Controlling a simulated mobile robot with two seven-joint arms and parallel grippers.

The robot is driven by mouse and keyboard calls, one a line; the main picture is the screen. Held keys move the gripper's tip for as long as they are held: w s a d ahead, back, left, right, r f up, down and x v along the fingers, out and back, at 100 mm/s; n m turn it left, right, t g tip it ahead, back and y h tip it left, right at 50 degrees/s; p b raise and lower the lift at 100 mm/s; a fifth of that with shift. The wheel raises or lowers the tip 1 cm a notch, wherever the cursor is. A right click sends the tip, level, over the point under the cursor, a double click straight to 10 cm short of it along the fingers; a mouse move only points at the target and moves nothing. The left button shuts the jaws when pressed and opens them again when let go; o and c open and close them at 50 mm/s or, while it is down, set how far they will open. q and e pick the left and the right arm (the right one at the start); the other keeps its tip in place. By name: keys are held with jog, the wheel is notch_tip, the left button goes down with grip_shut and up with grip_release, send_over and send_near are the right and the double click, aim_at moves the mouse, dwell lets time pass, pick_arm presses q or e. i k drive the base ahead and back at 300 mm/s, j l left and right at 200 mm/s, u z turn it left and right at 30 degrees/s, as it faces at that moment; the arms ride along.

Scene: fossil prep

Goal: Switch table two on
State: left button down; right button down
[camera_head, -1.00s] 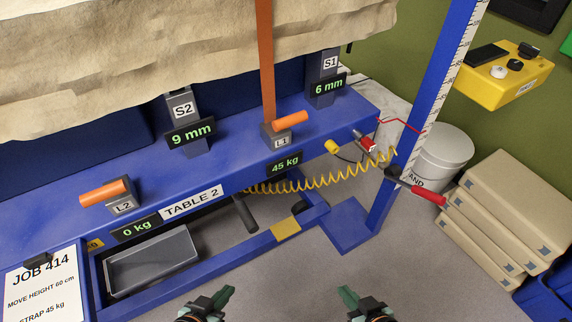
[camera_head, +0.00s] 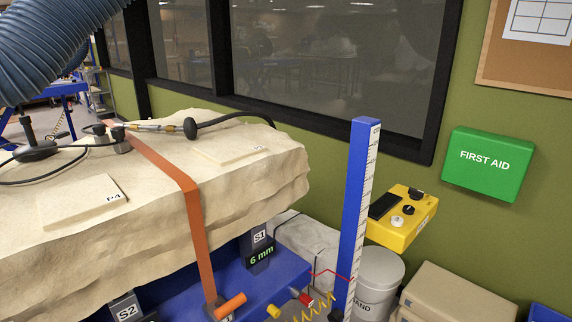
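The blue table (camera_head: 280,275), labelled TABLE 2 in the earlier frame, carries a large pale plaster-like block (camera_head: 250,170). An orange strap (camera_head: 195,215) runs over the block down to an orange-handled ratchet (camera_head: 230,306) on the table's edge. A yellow control box (camera_head: 402,230) with a dark screen (camera_head: 384,206), a white knob (camera_head: 397,221) and black knobs (camera_head: 408,210) sits by the wall, right of the blue ruled post (camera_head: 354,220). Which of these is the table's switch I cannot tell. Neither of my grippers is in view now.
Block S1 (camera_head: 259,238) shows a 6 mm display, and block S2 (camera_head: 126,307) is partly cut off. A white bucket (camera_head: 378,275) and beige boxes (camera_head: 455,295) stand below the yellow box. A ribbed blue hose (camera_head: 60,40) hangs upper left. A green first aid box (camera_head: 488,163) is on the wall.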

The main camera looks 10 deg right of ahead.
aim_at(416, 194)
jog(key=z, duration=1.2)
jog(key=i+l+u, duration=0.1)
jog(key=u, duration=0.85)
jog(key=i+l+u, duration=0.1)
jog(key=l+u, duration=0.3)
jog(key=i+l+u, duration=0.1)
jog(key=l+u, duration=0.55)
jog(key=l, duration=2.1)
jog(key=u, duration=0.05)
